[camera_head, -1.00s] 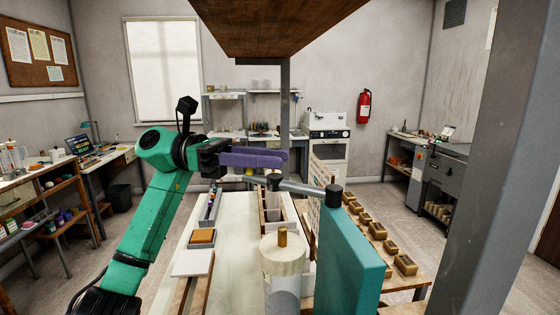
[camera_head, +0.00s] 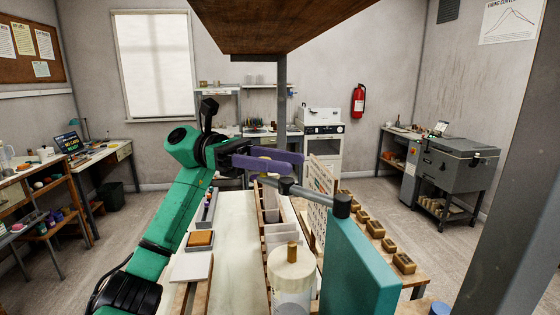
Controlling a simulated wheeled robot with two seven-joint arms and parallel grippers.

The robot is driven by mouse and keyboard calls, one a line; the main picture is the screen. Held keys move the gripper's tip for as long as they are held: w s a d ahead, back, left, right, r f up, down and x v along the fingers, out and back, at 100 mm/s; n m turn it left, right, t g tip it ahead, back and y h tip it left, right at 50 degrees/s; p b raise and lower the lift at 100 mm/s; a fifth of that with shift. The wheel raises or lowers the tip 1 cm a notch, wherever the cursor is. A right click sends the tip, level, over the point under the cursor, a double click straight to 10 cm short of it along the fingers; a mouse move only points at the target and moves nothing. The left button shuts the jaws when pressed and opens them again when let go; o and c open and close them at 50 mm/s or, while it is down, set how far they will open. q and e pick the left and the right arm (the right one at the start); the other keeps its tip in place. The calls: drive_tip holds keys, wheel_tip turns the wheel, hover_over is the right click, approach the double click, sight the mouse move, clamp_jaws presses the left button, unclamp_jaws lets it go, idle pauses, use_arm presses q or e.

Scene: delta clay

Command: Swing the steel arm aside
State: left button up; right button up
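The steel arm (camera_head: 313,193) is a grey rod with dark fittings. It reaches from the dark post top (camera_head: 342,205) beside a teal panel (camera_head: 362,262) toward the upper left. My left gripper (camera_head: 297,162) has two purple fingers pointing right, one nearer than the other, with a narrow gap between them. It looks open and empty. The fingers show just above the left part of the steel arm. I cannot tell whether they touch it. My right gripper is not in view.
A pale cylinder with a brass-coloured knob (camera_head: 291,268) stands in front of the arm. A wooden rack (camera_head: 270,222) and a board with markings (camera_head: 318,205) stand beyond it. Small wooden blocks (camera_head: 376,229) line the bench at right. A grey column stands at far right.

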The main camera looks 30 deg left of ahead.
use_arm(q)
drive_tip(key=shift+o, duration=0.2)
drive_tip(key=shift+w+f, duration=0.1)
drive_tip(key=a+p, duration=1.1)
drive_tip(key=a, duration=0.3)
drive_tip(key=shift+a, duration=0.3)
